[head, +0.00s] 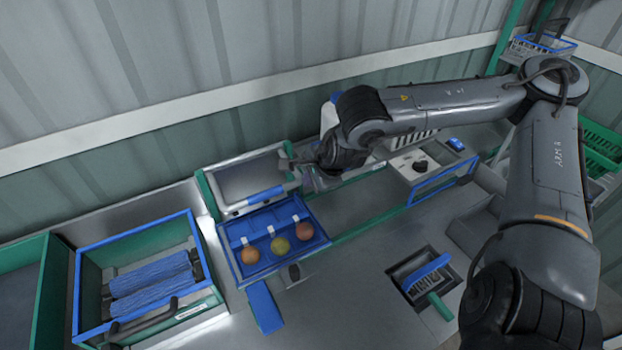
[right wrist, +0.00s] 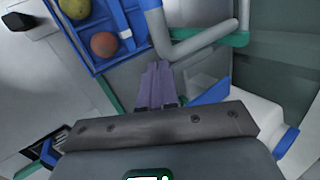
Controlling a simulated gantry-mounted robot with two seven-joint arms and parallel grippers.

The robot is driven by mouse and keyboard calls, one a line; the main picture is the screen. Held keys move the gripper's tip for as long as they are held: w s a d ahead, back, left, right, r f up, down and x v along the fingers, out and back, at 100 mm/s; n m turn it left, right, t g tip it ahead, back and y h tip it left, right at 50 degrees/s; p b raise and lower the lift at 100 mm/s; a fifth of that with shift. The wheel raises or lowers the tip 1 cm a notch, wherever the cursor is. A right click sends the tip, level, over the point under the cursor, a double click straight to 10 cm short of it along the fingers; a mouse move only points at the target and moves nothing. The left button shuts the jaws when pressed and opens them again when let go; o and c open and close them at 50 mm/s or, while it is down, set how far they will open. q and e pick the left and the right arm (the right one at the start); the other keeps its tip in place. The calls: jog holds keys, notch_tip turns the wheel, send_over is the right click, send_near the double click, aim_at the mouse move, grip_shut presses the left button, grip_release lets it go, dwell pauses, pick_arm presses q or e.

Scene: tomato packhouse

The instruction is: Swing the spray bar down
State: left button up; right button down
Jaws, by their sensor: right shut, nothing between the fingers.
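What looks like the spray bar (head: 264,197) is a pale pipe with a blue sleeve, along the front of a grey basin with green edges. In the right wrist view the bent grey pipe (right wrist: 190,46) lies just beyond my fingertips. My right gripper (head: 314,182) is at the right end of the basin, partly hidden by its own wrist. Its purple fingers (right wrist: 158,84) are shut and empty. They appear close to the pipe's bend; I cannot tell whether they touch it. My left gripper is out of view.
A blue tray (head: 318,222) with three tomatoes sits in front of the basin. A blue-rimmed crate (head: 76,300) with blue rollers stands at left. A recessed brush (head: 427,271) is at front right. The steel bench (head: 350,265) between is mostly clear.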

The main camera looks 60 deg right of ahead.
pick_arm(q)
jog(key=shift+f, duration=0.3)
pick_arm(e)
jog(key=shift+f, duration=0.3)
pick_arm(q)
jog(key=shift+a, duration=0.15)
pick_arm(e)
jog(key=shift+s+f, duration=0.15)
